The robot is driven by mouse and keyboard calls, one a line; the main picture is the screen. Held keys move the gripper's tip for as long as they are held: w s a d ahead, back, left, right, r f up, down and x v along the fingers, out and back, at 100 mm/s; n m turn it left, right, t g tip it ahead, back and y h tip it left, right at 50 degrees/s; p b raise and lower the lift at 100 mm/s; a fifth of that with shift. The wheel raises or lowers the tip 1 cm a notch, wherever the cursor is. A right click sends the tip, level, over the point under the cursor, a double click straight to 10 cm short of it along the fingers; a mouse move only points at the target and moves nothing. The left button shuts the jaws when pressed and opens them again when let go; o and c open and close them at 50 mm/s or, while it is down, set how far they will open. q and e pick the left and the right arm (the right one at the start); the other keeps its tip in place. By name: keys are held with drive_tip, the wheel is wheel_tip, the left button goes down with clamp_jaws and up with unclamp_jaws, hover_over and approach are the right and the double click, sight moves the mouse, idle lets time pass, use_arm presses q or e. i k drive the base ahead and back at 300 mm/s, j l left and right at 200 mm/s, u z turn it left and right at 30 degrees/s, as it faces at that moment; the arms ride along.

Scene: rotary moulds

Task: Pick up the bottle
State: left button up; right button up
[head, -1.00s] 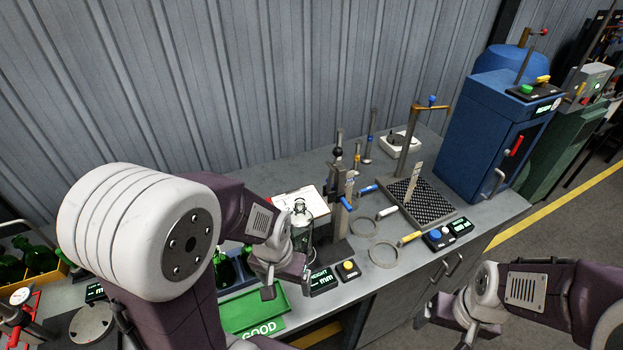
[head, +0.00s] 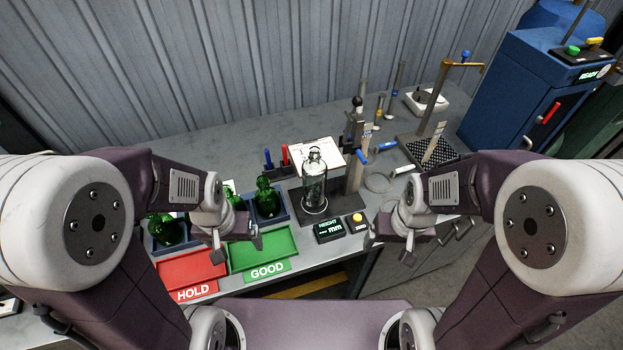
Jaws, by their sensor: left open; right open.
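A clear glass bottle (head: 314,185) stands upright on the dark base of a height gauge (head: 352,140), near the middle of the bench. My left gripper (head: 238,247) is open and empty, in front of the green bottles and over the trays. My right gripper (head: 390,236) is open and empty, to the right of the clear bottle and nearer to me. Neither gripper touches a bottle.
A red HOLD tray (head: 190,269) and a green GOOD tray (head: 262,250) lie empty at the bench front. A small height readout (head: 329,230) with a yellow button sits before the clear bottle. Gauges, rings and a blue cabinet (head: 520,90) stand to the right.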

sight(314, 169)
drive_tip(key=l+u, duration=0.2)
drive_tip(key=u, duration=0.2)
drive_tip(key=i+l+u, duration=0.1)
drive_tip(key=u, duration=0.35)
drive_tip(key=l+u, duration=0.5)
drive_tip(key=u, duration=0.35)
